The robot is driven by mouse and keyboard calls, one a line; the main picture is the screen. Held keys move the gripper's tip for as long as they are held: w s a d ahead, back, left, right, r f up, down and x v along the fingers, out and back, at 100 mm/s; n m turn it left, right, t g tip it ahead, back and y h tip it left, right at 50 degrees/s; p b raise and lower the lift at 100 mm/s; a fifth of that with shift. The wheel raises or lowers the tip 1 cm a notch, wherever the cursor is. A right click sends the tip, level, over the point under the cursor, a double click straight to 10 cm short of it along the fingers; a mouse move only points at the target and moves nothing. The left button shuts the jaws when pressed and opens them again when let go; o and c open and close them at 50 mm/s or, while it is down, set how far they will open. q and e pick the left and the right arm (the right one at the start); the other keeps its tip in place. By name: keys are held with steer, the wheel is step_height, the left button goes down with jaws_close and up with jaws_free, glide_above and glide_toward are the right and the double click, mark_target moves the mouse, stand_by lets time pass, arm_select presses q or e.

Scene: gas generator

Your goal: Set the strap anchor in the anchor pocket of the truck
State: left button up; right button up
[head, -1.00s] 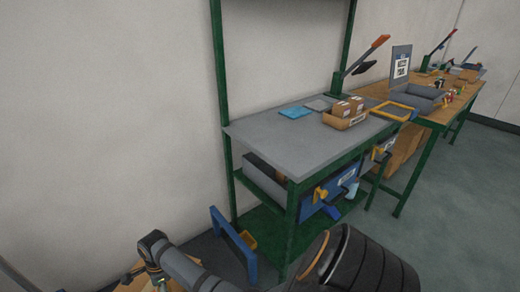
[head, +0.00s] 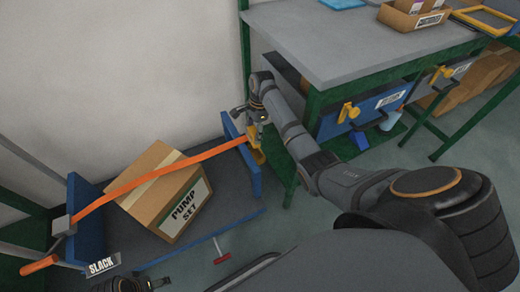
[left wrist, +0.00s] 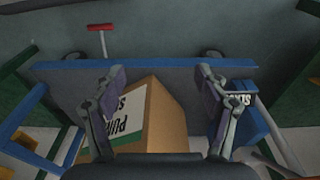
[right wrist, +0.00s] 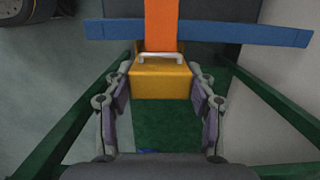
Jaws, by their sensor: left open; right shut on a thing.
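The truck is a low flat cart with blue end frames (head: 88,225) and a grey deck. A box marked PUMP SET (head: 165,190) sits on it. An orange strap (head: 165,172) runs over the box from the left end to the right end. My right gripper is shut on the yellow strap anchor (right wrist: 160,82) at the strap's end, by the right end frame. A yellow part on that frame's outer side (head: 258,156) looks like the anchor pocket; how far the anchor sits in it cannot be told. My left gripper (left wrist: 160,85) is open and empty above the deck.
A tag marked SLACK (head: 102,265) and an orange-handled ratchet (head: 40,264) are at the truck's left end. A red T-handle (head: 221,257) sticks out at the front. A green-legged workbench (head: 330,45) stands close at the right; the wall is behind.

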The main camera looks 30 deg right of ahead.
step_height(320, 180, down, 3)
steer(key=shift+s+a+r+b, duration=0.1)
steer(key=shift+r+b, duration=0.05)
steer(key=shift+b, duration=0.3)
step_height(320, 180, down, 3)
steer(key=shift+r+b, duration=0.1)
steer(key=shift+b, duration=0.5)
steer(key=shift+f, duration=0.25)
step_height(320, 180, down, 3)
steer(key=shift+r+b, duration=0.1)
steer(key=shift+b, duration=0.7)
steer(key=shift+f, duration=0.45)
arm_select(q)
steer(key=d+f+t, duration=0.1)
steer(key=w+d+f+t, duration=0.1)
steer(key=f, duration=0.1)
steer(key=shift+f+h, duration=0.15)
steer(key=shift+h, duration=0.25)
arm_select(e)
steer(key=shift+r, duration=0.1)
arm_select(q)
steer(key=shift+s, duration=0.1)
arm_select(e)
steer(key=o, duration=1.3)
steer(key=shift+c, duration=0.2)
